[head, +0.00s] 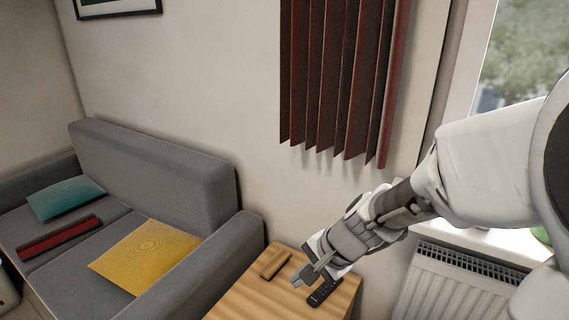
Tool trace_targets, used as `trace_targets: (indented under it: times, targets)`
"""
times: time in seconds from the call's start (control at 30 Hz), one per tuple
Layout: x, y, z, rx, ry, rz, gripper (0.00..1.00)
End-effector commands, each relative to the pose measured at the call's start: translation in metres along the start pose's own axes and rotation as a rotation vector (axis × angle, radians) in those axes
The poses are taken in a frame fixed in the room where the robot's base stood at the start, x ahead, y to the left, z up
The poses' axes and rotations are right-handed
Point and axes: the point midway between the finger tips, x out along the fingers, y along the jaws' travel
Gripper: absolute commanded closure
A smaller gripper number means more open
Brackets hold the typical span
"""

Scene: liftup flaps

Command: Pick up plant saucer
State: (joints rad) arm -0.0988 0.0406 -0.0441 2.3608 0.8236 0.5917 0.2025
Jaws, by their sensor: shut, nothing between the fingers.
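My gripper (303,279) is shut and empty. It is over the wooden table (238,304) at the bottom centre, with its fingers pointing down and left. I cannot make out a plant saucer in this view. A small brown block-like item (272,263) lies on the table just left of my gripper, apart from it. A black remote control (322,292) lies just below and right of the fingers, partly hidden by my gripper.
A grey sofa (150,165) with a teal cushion (66,198), a yellow cushion (146,255) and a red item (60,238) stands left of the table. A white radiator (455,285) is under the window at right. Dark red slats (335,80) hang above. Bare table shows at front left.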

Motion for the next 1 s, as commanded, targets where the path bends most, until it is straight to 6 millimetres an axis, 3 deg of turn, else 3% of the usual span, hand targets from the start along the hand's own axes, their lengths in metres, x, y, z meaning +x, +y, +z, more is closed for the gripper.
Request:
trace_targets:
  times: [0.03,0.33,0.6,0.8,1.0]
  targets:
    - [0.019,0.003,-0.004,0.072,-0.014,0.009,1.00]
    - [0.116,0.030,-0.032,0.511,-0.007,0.065,1.00]
    - [0.198,0.091,-0.049,0.884,0.082,0.170,1.00]
    - [0.231,0.130,-0.054,1.050,0.153,0.228,1.00]
    - [0.244,0.143,-0.055,1.095,0.176,0.244,1.00]
